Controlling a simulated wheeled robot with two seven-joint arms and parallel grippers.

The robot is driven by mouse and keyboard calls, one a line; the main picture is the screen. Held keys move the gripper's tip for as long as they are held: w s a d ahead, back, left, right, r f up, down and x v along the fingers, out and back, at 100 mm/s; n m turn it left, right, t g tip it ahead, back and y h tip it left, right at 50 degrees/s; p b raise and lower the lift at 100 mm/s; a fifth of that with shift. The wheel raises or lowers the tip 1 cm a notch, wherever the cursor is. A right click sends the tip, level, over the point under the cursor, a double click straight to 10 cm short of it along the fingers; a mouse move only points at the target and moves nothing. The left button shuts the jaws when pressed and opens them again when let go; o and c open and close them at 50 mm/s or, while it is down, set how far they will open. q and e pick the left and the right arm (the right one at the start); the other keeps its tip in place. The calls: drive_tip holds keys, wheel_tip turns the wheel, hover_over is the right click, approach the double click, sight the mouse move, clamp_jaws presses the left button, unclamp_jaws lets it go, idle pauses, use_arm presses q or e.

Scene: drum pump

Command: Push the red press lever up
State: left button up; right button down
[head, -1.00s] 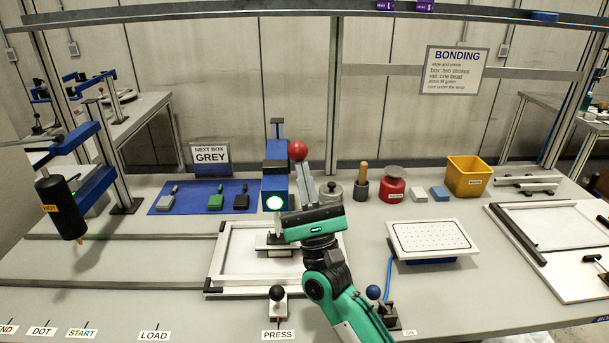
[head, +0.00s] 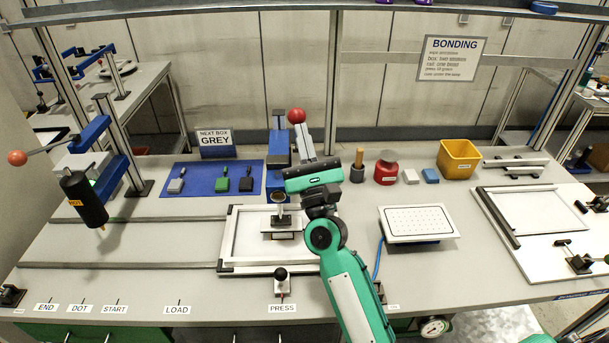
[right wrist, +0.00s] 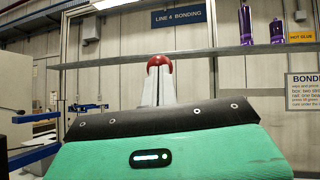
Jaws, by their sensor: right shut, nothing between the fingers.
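The red ball knob (head: 296,116) of the press lever stands beside the top of the blue press (head: 279,150), in the middle of the bench. My right gripper (head: 300,129) is shut and empty, with its grey fingers pointing up and their tips right under the knob. In the right wrist view the red knob (right wrist: 160,61) shows just above the shut fingertips (right wrist: 159,72). Tips and knob look in contact, but I cannot be sure. The lever's shaft is hidden behind my gripper. My left gripper is not in view.
A white-framed fixture (head: 236,240) lies under the press. A black-knobbed lever (head: 281,273) stands in front of it. The black hot glue unit (head: 85,198) is at left. A perforated white plate (head: 418,221) and a yellow bin (head: 459,158) are at right.

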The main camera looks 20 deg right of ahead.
sight(304, 119)
drive_tip(key=x, duration=0.3)
drive_tip(key=d+x, duration=0.1)
drive_tip(key=x, duration=0.1)
drive_tip(key=shift+w+r+p, duration=0.15)
drive_tip(key=shift+r+p, duration=0.2)
drive_tip(key=w+d+r+b, duration=0.2)
drive_tip(key=w, duration=0.5)
drive_tip(key=shift+w, duration=0.35)
drive_tip(key=shift+d+r, duration=0.1)
